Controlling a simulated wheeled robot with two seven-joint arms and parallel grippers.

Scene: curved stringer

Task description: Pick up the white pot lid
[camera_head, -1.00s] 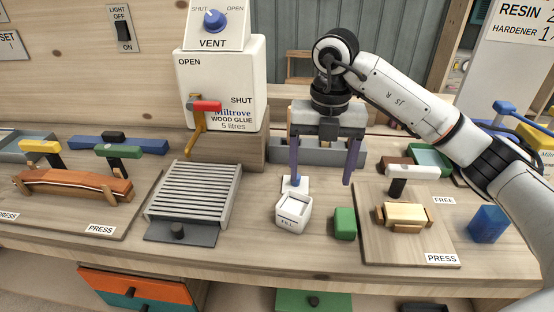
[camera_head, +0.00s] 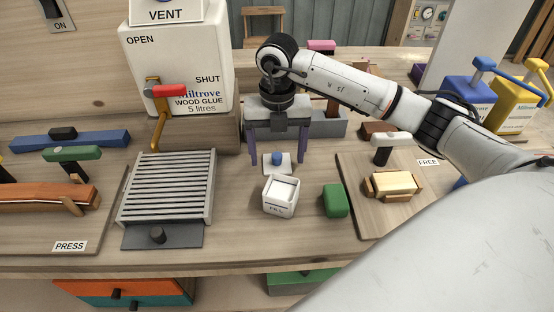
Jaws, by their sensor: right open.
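The white pot lid (camera_head: 270,167) is a flat white square with a blue knob (camera_head: 277,158). It lies on the bench just behind the white pot (camera_head: 281,195), which is an open cube with a FILL label. My right gripper (camera_head: 278,160) is open and points down, its two purple fingers on either side of the blue knob in the picture. The fingers appear slightly behind the lid; I cannot tell how far above the bench the tips are. My left gripper is not in view.
A green block (camera_head: 335,200) stands right of the pot. A grey bin (camera_head: 330,124) is behind the gripper.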

